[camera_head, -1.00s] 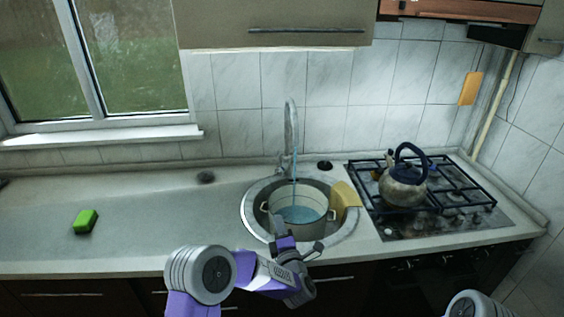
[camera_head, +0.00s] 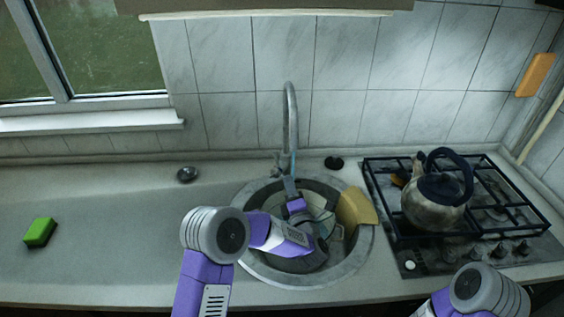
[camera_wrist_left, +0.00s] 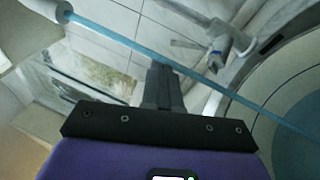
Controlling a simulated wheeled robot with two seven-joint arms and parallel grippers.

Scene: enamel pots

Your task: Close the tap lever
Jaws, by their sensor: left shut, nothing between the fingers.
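The grey gooseneck tap (camera_head: 290,115) stands behind the round sink. A thin blue stream of water runs from its spout; it crosses the left wrist view as a long blue line. In that view the tap's body with its lever (camera_wrist_left: 222,45) is above and right of my fingers, apart from them in the picture. My left gripper (camera_head: 289,186) is over the sink, just in front of the tap's base. Its fingers (camera_wrist_left: 160,82) are shut and empty. My arm hides most of the pot in the sink. My right arm shows at the bottom right, its gripper out of view.
The pot's rim shows large in the left wrist view (camera_wrist_left: 268,125). A yellow cloth (camera_head: 355,208) hangs on the sink's right rim. A kettle (camera_head: 437,195) stands on the stove (camera_head: 408,245) at right. A green sponge (camera_head: 39,231) lies on the mostly clear left counter.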

